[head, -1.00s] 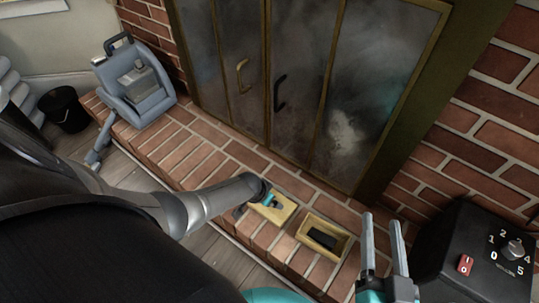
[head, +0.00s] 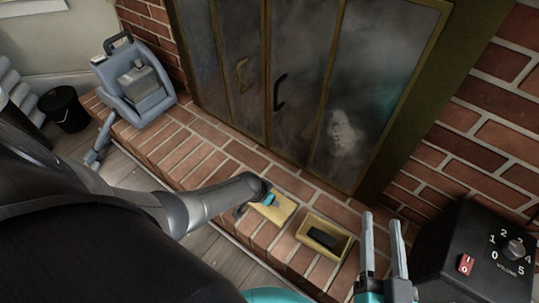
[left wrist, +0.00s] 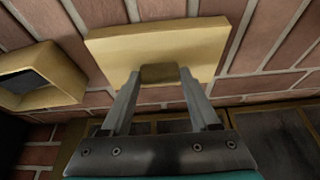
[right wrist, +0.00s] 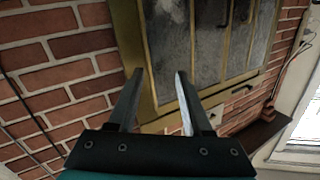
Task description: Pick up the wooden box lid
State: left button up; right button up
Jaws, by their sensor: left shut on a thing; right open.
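The wooden box lid (head: 282,209) is a pale yellow flat piece over the brick hearth, left of the open box. In the left wrist view the lid (left wrist: 112,45) fills the upper middle, with a darker knob (left wrist: 159,74) at its near edge. My left gripper (left wrist: 158,76) is shut on the lid by this knob; in the head view the arm partly hides it. The wooden box (head: 340,250) is open with a black block (head: 322,238) inside; it also shows in the left wrist view (left wrist: 65,88). My right gripper (head: 383,222) is open and empty, right of the box.
The fireplace doors (head: 300,90) stand behind the hearth (head: 190,150). A black control box with a dial (head: 480,250) is at right. A grey-blue machine (head: 135,85) sits on the hearth's left end. A black bucket (head: 65,110) is on the floor.

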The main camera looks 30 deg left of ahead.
pick_arm(q)
jog(key=c, duration=0.4)
jog(key=shift+r, duration=0.15)
